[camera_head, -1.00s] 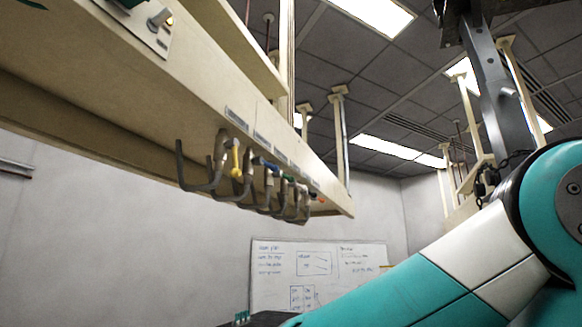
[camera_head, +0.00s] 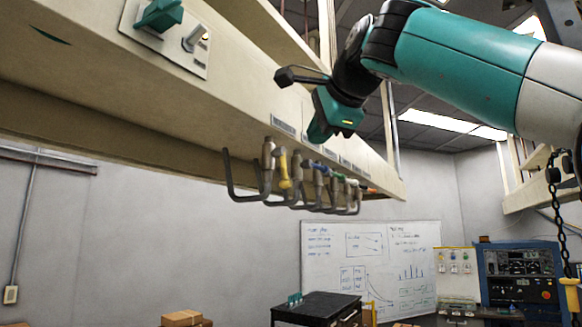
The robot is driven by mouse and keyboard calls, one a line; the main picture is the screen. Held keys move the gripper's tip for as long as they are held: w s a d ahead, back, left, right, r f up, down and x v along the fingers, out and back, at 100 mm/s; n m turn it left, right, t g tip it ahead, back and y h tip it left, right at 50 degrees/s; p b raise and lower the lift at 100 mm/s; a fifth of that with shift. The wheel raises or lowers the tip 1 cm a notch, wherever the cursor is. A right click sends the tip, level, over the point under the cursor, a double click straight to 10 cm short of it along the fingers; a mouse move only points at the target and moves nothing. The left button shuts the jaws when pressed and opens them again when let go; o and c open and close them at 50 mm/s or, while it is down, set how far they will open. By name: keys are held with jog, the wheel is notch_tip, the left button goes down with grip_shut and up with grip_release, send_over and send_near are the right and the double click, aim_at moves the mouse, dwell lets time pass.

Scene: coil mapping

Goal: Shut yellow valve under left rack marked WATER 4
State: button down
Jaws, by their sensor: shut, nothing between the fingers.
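The yellow valve handle (camera_head: 284,169) hangs under the cream left rack (camera_head: 225,95), near the left end of a row of valves. It points roughly downward, beside a grey hooked pipe. Small label plates (camera_head: 284,128) sit on the rack face above the valves. Their text is too small to read, so I cannot tell which says WATER 4. My gripper (camera_head: 317,136) is teal, shut and empty. It appears in front of the rack face, above and a little right of the yellow handle, and is apart from it.
Hooked pipes with blue, green and white handles (camera_head: 331,172) crowd close to the right of the yellow one. A panel with a teal knob (camera_head: 158,14) and a toggle is at upper left. A black cabinet (camera_head: 317,307) stands below, and open air lies under the rack.

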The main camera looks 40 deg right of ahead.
aim_at(286, 178)
jog(key=x, duration=0.4)
jog(key=p+x, duration=0.1)
jog(key=x, duration=0.4)
jog(key=r+p+x, duration=0.1)
jog(key=x, duration=0.3)
jog(key=shift+w, duration=0.35)
jog(key=shift+w+f, duration=0.1)
jog(key=shift+f, duration=0.05)
jog(key=shift+f+n+b, duration=0.1)
jog(key=shift+n+b, duration=0.2)
jog(key=shift+b, duration=0.1)
jog(key=shift+d+t, duration=0.2)
jog(key=shift+t, duration=0.1)
